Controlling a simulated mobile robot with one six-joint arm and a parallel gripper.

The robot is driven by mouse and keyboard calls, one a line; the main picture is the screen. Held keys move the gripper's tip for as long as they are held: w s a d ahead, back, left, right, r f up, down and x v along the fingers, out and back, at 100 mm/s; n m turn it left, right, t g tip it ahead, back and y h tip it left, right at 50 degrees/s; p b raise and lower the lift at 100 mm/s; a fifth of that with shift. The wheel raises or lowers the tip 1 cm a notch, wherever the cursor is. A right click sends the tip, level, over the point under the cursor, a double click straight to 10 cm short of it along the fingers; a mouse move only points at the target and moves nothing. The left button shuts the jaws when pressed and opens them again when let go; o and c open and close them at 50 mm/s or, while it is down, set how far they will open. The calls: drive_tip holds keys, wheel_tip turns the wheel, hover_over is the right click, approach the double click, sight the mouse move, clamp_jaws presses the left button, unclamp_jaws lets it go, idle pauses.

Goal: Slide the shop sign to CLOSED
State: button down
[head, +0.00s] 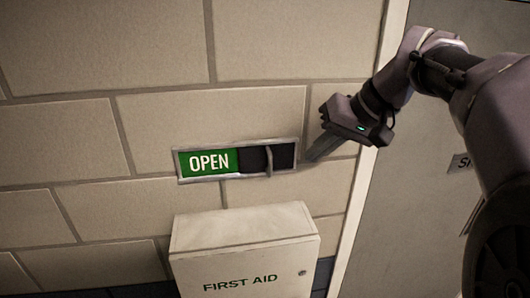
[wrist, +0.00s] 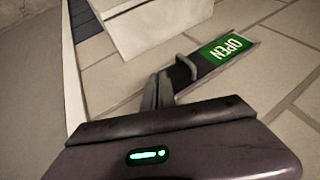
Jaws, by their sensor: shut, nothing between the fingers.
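The shop sign (head: 187,178) is a narrow framed slider on the block wall. Its green OPEN panel shows at the left, and a dark slider with an upright handle (head: 268,161) covers part of the right side. In the wrist view the sign's OPEN panel (wrist: 226,48) and the curved handle (wrist: 187,66) show ahead of the fingers. My gripper (head: 312,157) is shut and empty, just right of the sign's right end. In the wrist view my gripper (wrist: 158,80) is close to the sign's near end; whether it touches the frame I cannot tell.
A FIRST AID box (head: 245,255) juts from the wall just below the sign. A pale door frame (head: 367,165) and a grey door (head: 420,200) stand to the right, behind my arm. The wall above and left of the sign is bare.

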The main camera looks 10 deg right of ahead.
sight(269, 163)
drive_tip(key=w+a+f+p, duration=0.1)
drive_tip(key=w+a+f, duration=0.2)
drive_tip(key=a+f, duration=0.1)
drive_tip(key=shift+a, duration=0.9)
